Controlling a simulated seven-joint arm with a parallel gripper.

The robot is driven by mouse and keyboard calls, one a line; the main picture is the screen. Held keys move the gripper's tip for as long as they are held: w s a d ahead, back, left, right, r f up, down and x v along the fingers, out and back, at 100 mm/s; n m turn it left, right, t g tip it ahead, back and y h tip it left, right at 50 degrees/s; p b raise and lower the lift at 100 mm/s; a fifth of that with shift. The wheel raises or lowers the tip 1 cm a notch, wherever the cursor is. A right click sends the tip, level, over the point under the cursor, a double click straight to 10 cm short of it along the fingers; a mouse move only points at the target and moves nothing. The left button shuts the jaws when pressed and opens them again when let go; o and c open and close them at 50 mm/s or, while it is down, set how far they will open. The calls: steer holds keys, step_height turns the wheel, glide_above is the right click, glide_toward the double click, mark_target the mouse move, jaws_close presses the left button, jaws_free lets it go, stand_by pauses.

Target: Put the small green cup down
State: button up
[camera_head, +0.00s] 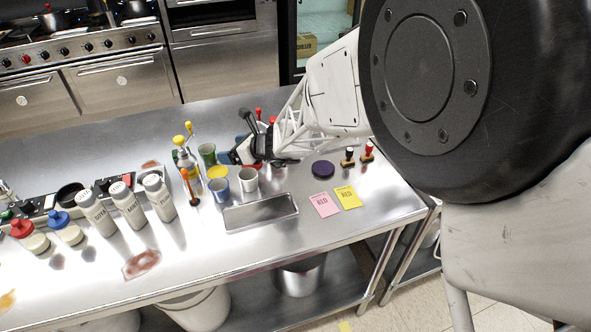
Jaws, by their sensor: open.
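A small green cup (207,153) stands upright on the steel worktop, near the middle of the picture. My gripper (230,158) is open, with its dark fingers pointing left, close to the right side of the cup. At this size I cannot tell whether a finger touches the cup. No object shows held in the fingers.
A shallow metal tray (262,226) lies nearer. A yellow-topped dispenser (187,160) stands left of the green cup. Labelled bottles (127,205) stand further left.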

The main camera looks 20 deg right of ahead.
steer(key=s+r+n+g+h, duration=0.2)
steer(key=s+r+n+g, duration=0.3)
steer(key=s+r+n, duration=0.95)
steer(key=s+d+r+n+h, duration=0.2)
steer(key=s+d+n+h, duration=0.2)
steer(key=s, duration=0.7)
steer(key=s+d+r+n+g+h, duration=0.1)
steer(key=s+d+r+n+h, duration=0.1)
steer(key=s+d+n+h, duration=0.2)
steer(key=s+d+n, duration=0.3)
steer(key=s+n, duration=0.1)
steer(key=s, duration=0.4)
steer(key=shift+s+n+g, duration=0.25)
steer(key=shift+n+g, duration=0.05)
steer(key=shift+n, duration=0.05)
steer(key=shift+c, duration=1.1)
